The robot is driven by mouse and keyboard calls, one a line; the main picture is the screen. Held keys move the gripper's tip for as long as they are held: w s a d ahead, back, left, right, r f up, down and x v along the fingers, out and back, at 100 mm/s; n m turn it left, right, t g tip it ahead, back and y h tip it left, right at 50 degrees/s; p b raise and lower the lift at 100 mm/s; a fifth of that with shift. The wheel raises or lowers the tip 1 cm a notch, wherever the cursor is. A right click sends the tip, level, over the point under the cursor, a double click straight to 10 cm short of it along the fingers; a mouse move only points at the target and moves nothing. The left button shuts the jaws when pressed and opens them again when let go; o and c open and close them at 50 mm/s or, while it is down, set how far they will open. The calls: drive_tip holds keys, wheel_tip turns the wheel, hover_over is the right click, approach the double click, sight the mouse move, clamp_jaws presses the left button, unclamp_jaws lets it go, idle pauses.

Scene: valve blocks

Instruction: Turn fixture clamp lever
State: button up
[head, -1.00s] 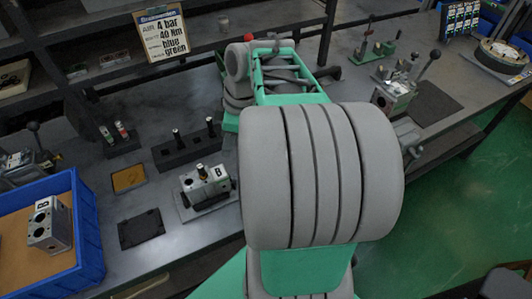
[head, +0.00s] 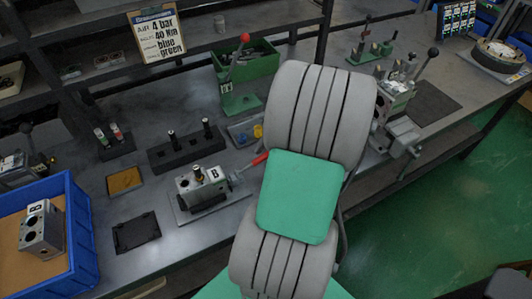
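A grey metal valve block marked B (head: 203,188) sits in a fixture on a flat plate (head: 232,211) at the middle of the bench. A clamp lever with a red handle (head: 260,159) is at the right of this block, its right end close to or behind my arm in the picture. I cannot tell whether anything touches it. My arm's grey and green links fill the middle of the view. My gripper does not show; it may be hidden behind these links.
A green stand with a red-knobbed lever (head: 240,75) and a green bin (head: 257,66) are behind the fixture. A black rack (head: 186,153) stands close behind the block. A blue crate (head: 85,240) holds another block (head: 42,230). A black-knobbed lever fixture (head: 398,92) is at right.

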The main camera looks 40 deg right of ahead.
drive_tip(key=shift+c, duration=0.5)
clamp_jaws()
idle(0.8)
